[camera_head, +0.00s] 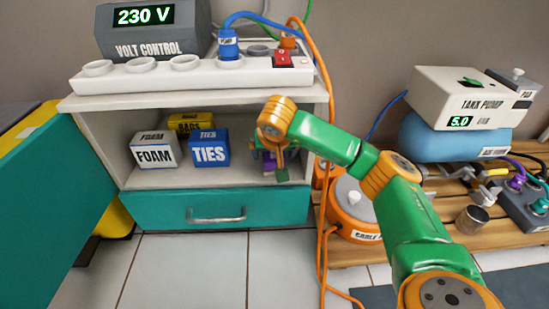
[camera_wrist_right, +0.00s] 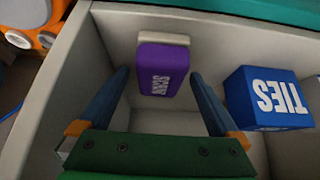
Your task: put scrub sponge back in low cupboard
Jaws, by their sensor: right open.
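The scrub sponge is a purple block with a pale pad along one side, lettered on its face. It stands inside the low cupboard (camera_head: 117,139) near its right wall. In the head view the sponge (camera_head: 268,163) shows only as a bit of purple behind my right gripper (camera_head: 274,174). In the right wrist view the sponge (camera_wrist_right: 162,72) lies just beyond and between the spread fingertips of my right gripper (camera_wrist_right: 160,76). Gaps show on both sides of the sponge, so the fingers are open and not pressing it. My left gripper is not in view.
A blue TIES box (camera_head: 209,149), a white FOAM box (camera_head: 154,150) and a yellow BAGS box (camera_head: 191,122) share the cupboard. A teal drawer (camera_head: 214,206) is below. An orange cable (camera_head: 325,90) hangs beside the right wall near an orange cable reel (camera_head: 350,212).

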